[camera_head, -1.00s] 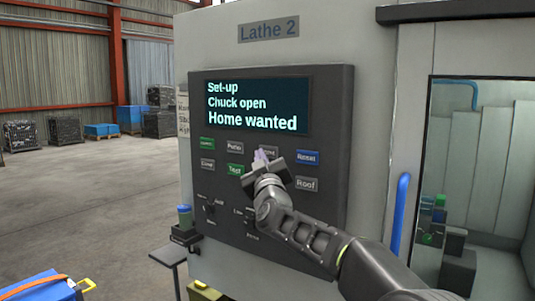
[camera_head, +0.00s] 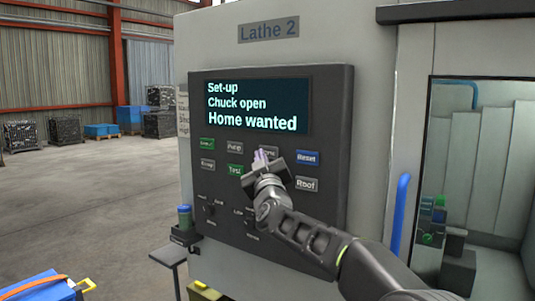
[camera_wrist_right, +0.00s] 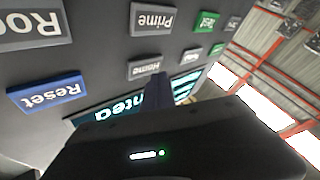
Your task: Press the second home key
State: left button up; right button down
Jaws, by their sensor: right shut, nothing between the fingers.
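The dark control panel (camera_head: 335,110) of Lathe 2 fills the middle of the head view. A grey key labelled Home (camera_head: 270,149) is in its upper row, partly covered by my fingertips; it shows upside down in the right wrist view (camera_wrist_right: 145,67). I see only one key with that label. My right gripper (camera_head: 261,157) is shut and empty, its tips at the Home key's lower edge. In the right wrist view the fingers (camera_wrist_right: 157,83) point at that key; whether they touch it I cannot tell. My left gripper is out of view.
The screen (camera_head: 257,106) reads "Set-up, Chuck open, Home wanted". A blue handle (camera_head: 399,215) stands to the right.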

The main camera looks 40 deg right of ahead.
jog(key=shift+d, duration=0.1)
dwell(0.7)
jog(key=shift+w+d, duration=0.15)
jog(key=shift+d, duration=0.15)
jog(key=shift+w+d, duration=0.1)
jog(key=shift+d, duration=0.25)
dwell(0.7)
jog(key=shift+a, duration=0.1)
jog(key=shift+s+a, duration=0.25)
jog(key=shift+a, duration=0.4)
jog(key=a, duration=0.2)
jog(key=s+a+p, duration=0.1)
jog(key=a, duration=0.1)
jog(key=shift+s+a, duration=0.2)
jog(key=shift+a, duration=0.15)
dwell(0.3)
dwell(0.8)
